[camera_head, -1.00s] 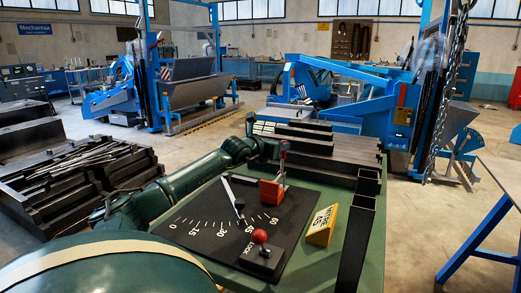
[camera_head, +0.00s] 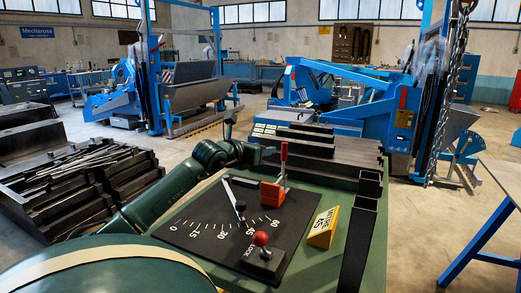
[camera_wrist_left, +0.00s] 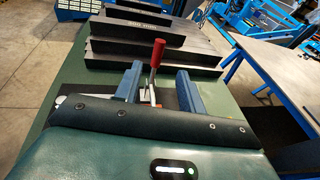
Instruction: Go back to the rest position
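The task names no object. My left arm comes in from the left in the head view, over the green bench (camera_head: 336,260). Its gripper is small and unclear there. In the left wrist view my left gripper (camera_wrist_left: 160,70) is open, its two blue-grey fingers well apart and nothing held between them. The red handle (camera_wrist_left: 157,52) of a toggle clamp rises beyond the fingers, seen in the gap. The clamp (camera_head: 272,192) has a red-orange base and its handle is upright in the head view. My right gripper is not in view.
A black plate (camera_head: 195,222) carries an angle scale, a pointer (camera_head: 233,200) near 45 and a red-knobbed lock lever (camera_head: 261,239). A yellow block (camera_head: 322,228), black bins (camera_head: 359,245) and dark steel bars (camera_head: 330,150) are on the bench. Stacked dark blocks (camera_head: 70,190) stand left.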

